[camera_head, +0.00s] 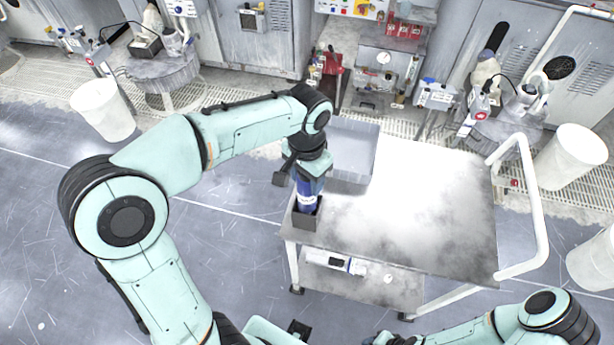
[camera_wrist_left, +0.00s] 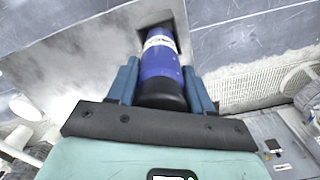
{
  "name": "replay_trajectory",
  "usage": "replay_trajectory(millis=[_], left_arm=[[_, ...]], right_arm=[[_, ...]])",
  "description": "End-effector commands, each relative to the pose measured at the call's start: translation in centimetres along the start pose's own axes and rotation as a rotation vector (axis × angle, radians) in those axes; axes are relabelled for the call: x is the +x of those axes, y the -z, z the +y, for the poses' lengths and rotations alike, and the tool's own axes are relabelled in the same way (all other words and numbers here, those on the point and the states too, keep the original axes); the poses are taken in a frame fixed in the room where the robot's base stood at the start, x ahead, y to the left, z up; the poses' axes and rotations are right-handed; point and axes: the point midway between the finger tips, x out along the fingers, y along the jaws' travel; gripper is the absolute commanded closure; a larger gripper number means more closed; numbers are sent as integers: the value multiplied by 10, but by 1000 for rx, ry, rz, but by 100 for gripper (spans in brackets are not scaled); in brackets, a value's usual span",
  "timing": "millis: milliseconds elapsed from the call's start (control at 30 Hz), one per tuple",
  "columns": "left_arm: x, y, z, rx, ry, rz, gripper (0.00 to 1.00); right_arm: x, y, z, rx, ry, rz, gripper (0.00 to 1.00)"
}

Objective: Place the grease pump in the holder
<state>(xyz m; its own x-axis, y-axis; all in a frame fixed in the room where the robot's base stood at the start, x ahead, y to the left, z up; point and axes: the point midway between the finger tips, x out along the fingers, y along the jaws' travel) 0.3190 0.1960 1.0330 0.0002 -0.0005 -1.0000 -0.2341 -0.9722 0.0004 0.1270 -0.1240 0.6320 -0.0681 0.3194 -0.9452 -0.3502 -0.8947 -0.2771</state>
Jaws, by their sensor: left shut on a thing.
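The grease pump (camera_head: 306,201) is a blue cylinder with a white label band and a dark end. My left gripper (camera_head: 309,184) is shut on it above the near left corner of the cart. In the left wrist view the pump (camera_wrist_left: 160,66) sits between the two blue fingers. The holder (camera_head: 305,221) is a dark, open square box at that cart corner. The pump's far end is at the holder's opening; I cannot tell how deep it reaches. My right arm (camera_head: 480,334) enters at the bottom right, with its gripper mostly cut off by the frame edge.
The cart (camera_head: 440,215) has a mostly clear grey top, a white handle (camera_head: 535,215) on the right and a lower shelf with a small boxed item (camera_head: 335,262). A grey tray (camera_head: 352,150) is at its back left. White bins (camera_head: 103,110) and polishing machines stand behind.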

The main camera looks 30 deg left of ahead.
Motion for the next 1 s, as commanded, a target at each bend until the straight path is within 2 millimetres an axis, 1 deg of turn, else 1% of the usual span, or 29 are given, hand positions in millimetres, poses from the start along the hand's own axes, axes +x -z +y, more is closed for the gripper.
replay_trajectory(millis=[133, 500, 633, 667, 700, 733, 1000], left_arm=[[-1, 0, 0, 0, 0, 2, 100], [11, 0, 0, 1, 0, 1, 100], [11, 1, 0, 1, 0, 2, 100], [11, 0, 0, 1, 0, 0, 40], [11, 0, 0, 1, 0, 0, 27], [11, 0, 0, 1, 0, 0, 24], [10, 0, 0, 1, 0, 0, 24]], right_arm=[[0, 0, 0, 0, 0, 0, 65], [8, -4, 4, 2, -2, -5, 65], [8, -4, 4, 2, -2, -5, 65], [7, -4, 4, 2, -2, -5, 65], [7, -4, 4, 2, -2, -5, 65], [7, -3, 4, 2, -2, -5, 65], [7, -3, 4, 2, -2, -5, 65]])
